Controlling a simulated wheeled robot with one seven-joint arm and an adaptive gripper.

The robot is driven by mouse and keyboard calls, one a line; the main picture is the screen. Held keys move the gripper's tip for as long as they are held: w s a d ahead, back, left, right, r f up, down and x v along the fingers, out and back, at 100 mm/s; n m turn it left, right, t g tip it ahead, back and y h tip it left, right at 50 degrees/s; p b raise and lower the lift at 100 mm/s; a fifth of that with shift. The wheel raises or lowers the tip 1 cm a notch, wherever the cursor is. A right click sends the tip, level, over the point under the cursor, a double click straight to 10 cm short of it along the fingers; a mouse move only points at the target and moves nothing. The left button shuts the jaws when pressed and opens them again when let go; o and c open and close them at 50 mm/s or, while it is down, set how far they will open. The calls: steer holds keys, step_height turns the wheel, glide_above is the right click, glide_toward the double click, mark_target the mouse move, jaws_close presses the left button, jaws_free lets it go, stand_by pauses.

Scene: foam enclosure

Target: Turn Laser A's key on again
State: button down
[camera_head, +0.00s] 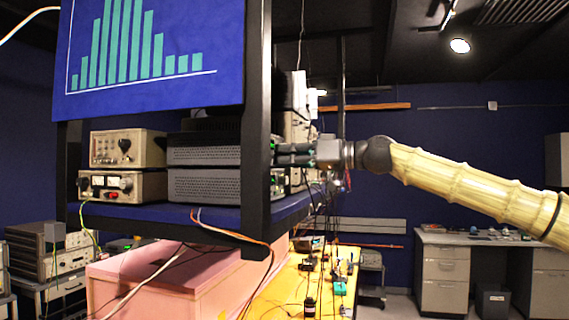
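My gripper (279,154) is at the right side of the instrument rack, pointing left. Its tip is at the black front post (257,110), next to small green lights. The fingers are small and dark here, so I cannot tell whether they are apart or hold anything. I cannot make out Laser A's key or a label naming Laser A. Stacked dark grey units (204,186) stand on the blue shelf left of the post. Equipment behind the post is partly hidden by it and by my gripper.
Two beige instruments (128,148) stand at the shelf's left. A blue chart panel (150,60) hangs above. Below are a pink foam enclosure (140,285) and a yellow bench top (285,290) with small optics. Cables hang around the shelf. Open air lies right of the rack.

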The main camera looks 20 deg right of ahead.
steer(key=shift+w+d+m+b, duration=0.15)
steer(key=shift+m+b, duration=0.35)
steer(key=shift+m, duration=3.2)
steer(key=shift+d+m+b, duration=0.15)
steer(key=shift+m+b, duration=0.35)
steer(key=shift+m, duration=3.2)
steer(key=c, duration=1.7)
jaws_free()
steer(key=shift+f, duration=0.1)
steer(key=shift+o, duration=0.2)
steer(key=shift+d, duration=0.2)
steer(key=shift+a+f, duration=0.1)
